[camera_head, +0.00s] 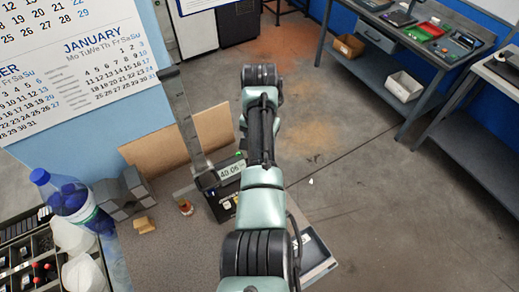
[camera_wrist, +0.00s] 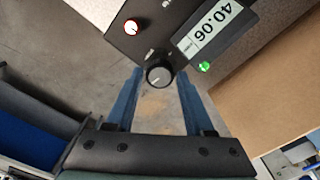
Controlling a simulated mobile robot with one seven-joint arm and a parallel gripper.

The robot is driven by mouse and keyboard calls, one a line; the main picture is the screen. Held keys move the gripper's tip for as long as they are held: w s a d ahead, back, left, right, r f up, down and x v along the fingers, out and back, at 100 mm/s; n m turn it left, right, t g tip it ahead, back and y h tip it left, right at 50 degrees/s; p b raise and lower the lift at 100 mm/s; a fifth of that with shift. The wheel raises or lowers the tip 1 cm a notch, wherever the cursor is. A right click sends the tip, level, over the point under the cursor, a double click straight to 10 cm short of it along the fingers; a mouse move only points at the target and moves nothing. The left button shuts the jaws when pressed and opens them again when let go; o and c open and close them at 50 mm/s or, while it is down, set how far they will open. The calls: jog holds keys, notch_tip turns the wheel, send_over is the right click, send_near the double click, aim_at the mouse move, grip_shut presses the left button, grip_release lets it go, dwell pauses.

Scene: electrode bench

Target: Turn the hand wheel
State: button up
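The hand wheel is a round black knob (camera_wrist: 160,74) on the front of a black gauge head (camera_wrist: 128,44) in the wrist view. The head also carries a display reading 40.06, a white knob with red on it (camera_wrist: 133,26) and a green button (camera_wrist: 204,67). My gripper (camera_wrist: 160,82) is open, with one blue finger on either side of the knob. Narrow gaps seem to show beside the knob; I cannot tell whether a finger touches it. In the head view the gauge head (camera_head: 222,203) stands on the bench, partly behind my arm, which hides my gripper.
The gauge's upright metal column (camera_head: 181,112) rises beside a brown board (camera_head: 160,148). Left on the bench are grey blocks (camera_head: 125,193), a water bottle (camera_head: 68,200) and a parts organizer (camera_head: 35,255). A tablet-like device (camera_head: 318,256) lies right of my arm. Open floor (camera_head: 370,190) lies beyond.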

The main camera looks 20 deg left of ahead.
jog(key=shift+o, duration=1.1)
notch_tip(320, 180, up, 8)
jog(key=b, duration=0.3)
jog(key=shift+f, duration=0.2)
notch_tip(320, 180, up, 5)
jog(key=p, duration=0.5)
jog(key=shift+r, duration=0.15)
